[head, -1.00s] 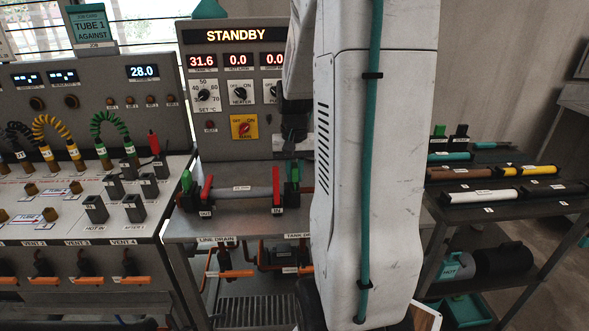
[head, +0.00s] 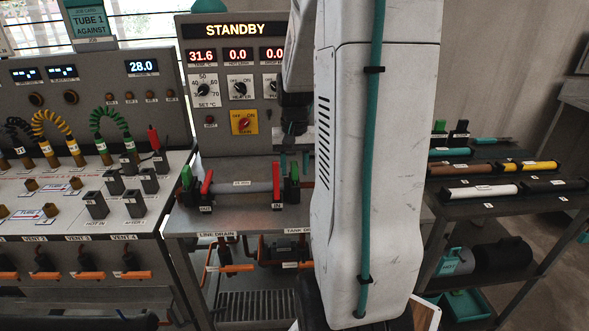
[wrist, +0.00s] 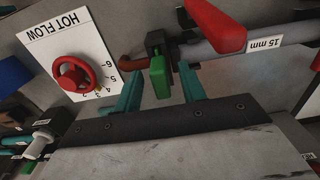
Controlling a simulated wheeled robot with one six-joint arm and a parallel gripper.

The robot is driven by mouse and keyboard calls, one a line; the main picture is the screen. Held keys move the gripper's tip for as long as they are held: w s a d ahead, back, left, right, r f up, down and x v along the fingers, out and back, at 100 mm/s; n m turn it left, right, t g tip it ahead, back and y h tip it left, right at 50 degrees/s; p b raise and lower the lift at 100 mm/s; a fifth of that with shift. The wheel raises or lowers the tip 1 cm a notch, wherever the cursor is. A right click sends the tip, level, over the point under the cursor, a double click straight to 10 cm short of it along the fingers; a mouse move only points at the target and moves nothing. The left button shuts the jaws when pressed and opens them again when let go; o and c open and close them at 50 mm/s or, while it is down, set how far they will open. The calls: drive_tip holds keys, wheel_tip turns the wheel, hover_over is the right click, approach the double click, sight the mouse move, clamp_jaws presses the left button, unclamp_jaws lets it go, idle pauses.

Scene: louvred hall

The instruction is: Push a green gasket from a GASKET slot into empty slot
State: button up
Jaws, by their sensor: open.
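My gripper (wrist: 159,88) is open, with its two teal fingers on either side of a green upright piece (wrist: 159,77) in the wrist view. This piece is on a black block at one end of the grey 15 mm pipe; I cannot tell whether the fingers touch it. In the head view my gripper (head: 294,160) is partly hidden by my arm, above the IN end of the pipe (head: 250,187). Another green piece (head: 186,177) stands at the OUT end. No GASKET label is readable, so I cannot tell which green piece is a gasket or see an empty slot.
Red levers (head: 207,186) stand at both pipe ends; one (wrist: 215,25) is close to the fingers. A HOT FLOW dial (wrist: 77,75) is left of my gripper in the wrist view. A shelf (head: 500,205) with coloured tubes is at the right.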

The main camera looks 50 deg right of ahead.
drive_tip(key=shift+r, duration=3)
wheel_tip(320, 180, up, 8)
